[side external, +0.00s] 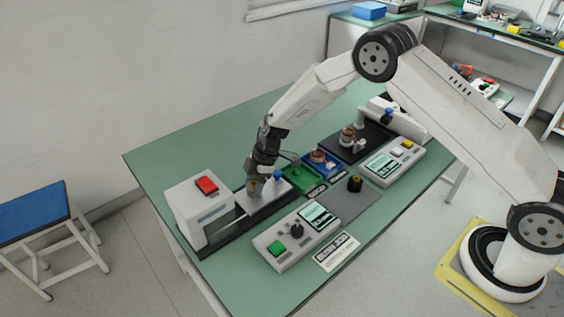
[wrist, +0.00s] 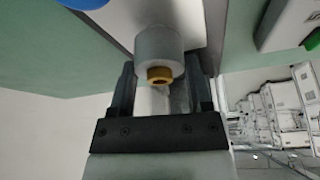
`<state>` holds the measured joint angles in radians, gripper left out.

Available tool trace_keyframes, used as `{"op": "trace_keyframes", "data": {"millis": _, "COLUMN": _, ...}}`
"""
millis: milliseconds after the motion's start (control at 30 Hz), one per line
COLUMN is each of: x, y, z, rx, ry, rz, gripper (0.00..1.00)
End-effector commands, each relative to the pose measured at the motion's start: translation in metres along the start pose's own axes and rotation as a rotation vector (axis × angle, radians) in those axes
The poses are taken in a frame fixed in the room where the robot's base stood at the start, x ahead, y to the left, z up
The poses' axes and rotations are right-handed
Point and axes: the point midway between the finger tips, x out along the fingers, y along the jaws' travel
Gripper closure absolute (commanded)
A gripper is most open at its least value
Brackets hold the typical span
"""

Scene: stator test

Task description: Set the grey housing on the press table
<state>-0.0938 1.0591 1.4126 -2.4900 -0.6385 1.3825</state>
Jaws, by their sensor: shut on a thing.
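The grey housing (wrist: 158,47) is a short grey cylinder with a brass-coloured piece at its near end in the wrist view. My gripper (wrist: 161,82) is shut on it, with a dark finger on each side. In the side view my gripper (side external: 259,173) points down over the pale plate of the press table, and the housing (side external: 253,189) shows small just below it. The press table (side external: 268,201) lies in front of a white box with a red button. I cannot tell whether the housing touches the plate.
A blue knob (side external: 277,175) stands close beside my gripper. A green tray (side external: 301,178) and a blue tray (side external: 327,168) with a copper-coloured part lie to the right. A control box (side external: 291,238) stands in front. The green table (side external: 160,160) is clear at the back left.

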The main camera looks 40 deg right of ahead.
Motion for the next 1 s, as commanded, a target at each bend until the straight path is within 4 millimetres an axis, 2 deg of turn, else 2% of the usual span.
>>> {"op": "trace_keyframes", "data": {"millis": 1000, "x": 0.0084, "y": 0.0004, "z": 0.0034, "rx": 0.0, "ry": 0.0, "rz": 0.001, "gripper": 0.99}}
